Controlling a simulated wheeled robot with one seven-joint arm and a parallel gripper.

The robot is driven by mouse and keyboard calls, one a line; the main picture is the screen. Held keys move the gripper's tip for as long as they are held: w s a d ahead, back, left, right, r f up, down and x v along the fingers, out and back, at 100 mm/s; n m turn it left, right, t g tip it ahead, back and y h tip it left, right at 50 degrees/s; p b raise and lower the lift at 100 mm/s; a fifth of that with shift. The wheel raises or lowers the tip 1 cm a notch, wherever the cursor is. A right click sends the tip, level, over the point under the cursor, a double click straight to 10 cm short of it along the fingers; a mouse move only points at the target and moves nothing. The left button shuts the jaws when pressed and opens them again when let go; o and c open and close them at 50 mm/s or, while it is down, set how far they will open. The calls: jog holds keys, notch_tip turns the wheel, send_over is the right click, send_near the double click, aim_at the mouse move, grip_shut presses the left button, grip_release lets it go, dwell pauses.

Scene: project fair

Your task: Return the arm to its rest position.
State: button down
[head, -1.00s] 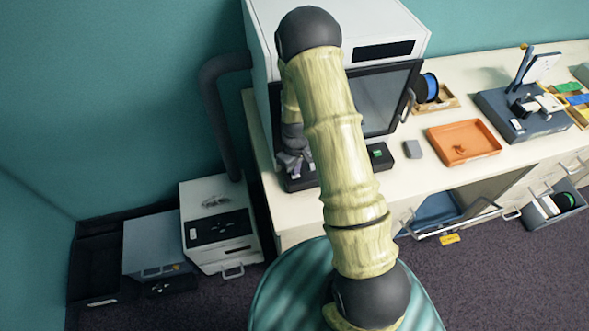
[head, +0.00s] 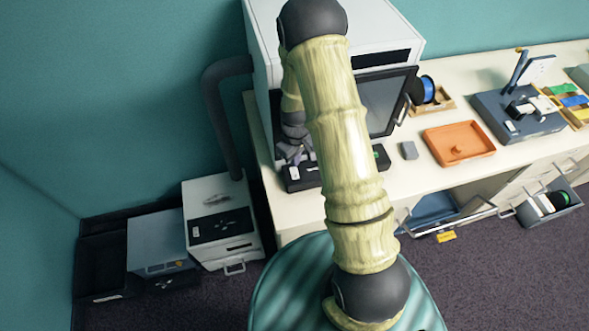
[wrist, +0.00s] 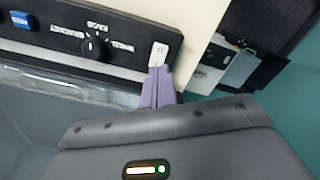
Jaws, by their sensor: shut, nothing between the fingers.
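My gripper (head: 292,158) is at the front left of the white machine, partly hidden behind my own arm in the head view. In the wrist view its two purple-grey fingers (wrist: 157,82) are together with nothing between them. Their tips overlap the lower edge of a white switch (wrist: 159,53) on the machine's black control panel (wrist: 60,30); I cannot tell whether they touch it. My arm (head: 342,130) is raised and bent, reaching from the base over to the machine.
The white machine (head: 385,35) has a dark glass door (head: 385,100). The panel also has a knob (wrist: 92,47) and a blue button (wrist: 20,20). An orange tray (head: 470,152) and a grey block (head: 409,150) lie on the counter (head: 415,185). An open drawer (head: 548,208) juts out right.

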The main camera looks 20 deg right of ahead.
dwell(0.6)
jog(key=s+r+m+t+b, duration=0.2)
jog(key=s+r+m+b, duration=0.4)
jog(key=s+r, duration=0.8)
jog(key=shift+s+t+b, duration=0.25)
jog(key=shift+t+b, duration=0.05)
jog(key=shift+b, duration=0.8)
